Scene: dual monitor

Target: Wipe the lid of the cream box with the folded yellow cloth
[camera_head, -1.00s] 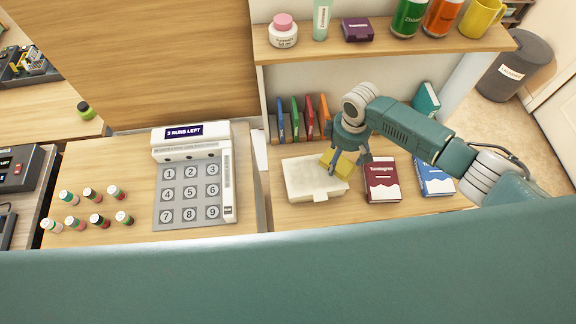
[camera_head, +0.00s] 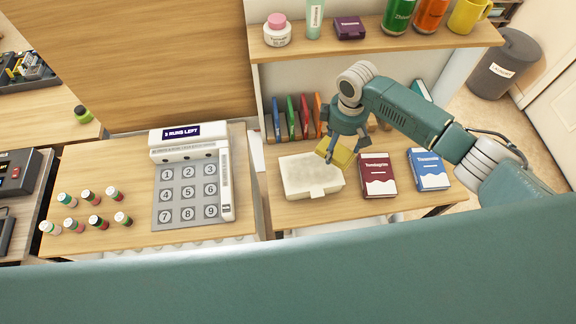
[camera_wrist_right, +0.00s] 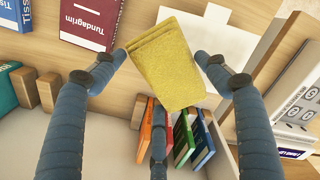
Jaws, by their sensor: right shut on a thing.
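The cream box (camera_head: 302,180) lies closed on the right-hand desk, its pale lid facing up with faint mottling. It also shows, partly covered, in the right wrist view (camera_wrist_right: 222,38). My right gripper (camera_head: 341,147) is shut on the folded yellow cloth (camera_head: 342,156) near the box's far right corner. The cloth appears tilted and raised; I cannot tell whether it touches the lid. In the right wrist view the cloth (camera_wrist_right: 172,62) sits between the fingertips of the gripper (camera_wrist_right: 162,60) and hides part of the box. My left gripper is not in view.
A maroon book (camera_head: 378,177) and a blue book (camera_head: 429,170) lie right of the box. Several upright thin books (camera_head: 297,117) stand behind it. A shelf (camera_head: 380,44) with bottles overhangs the back. A keypad device (camera_head: 188,185) stands to the left.

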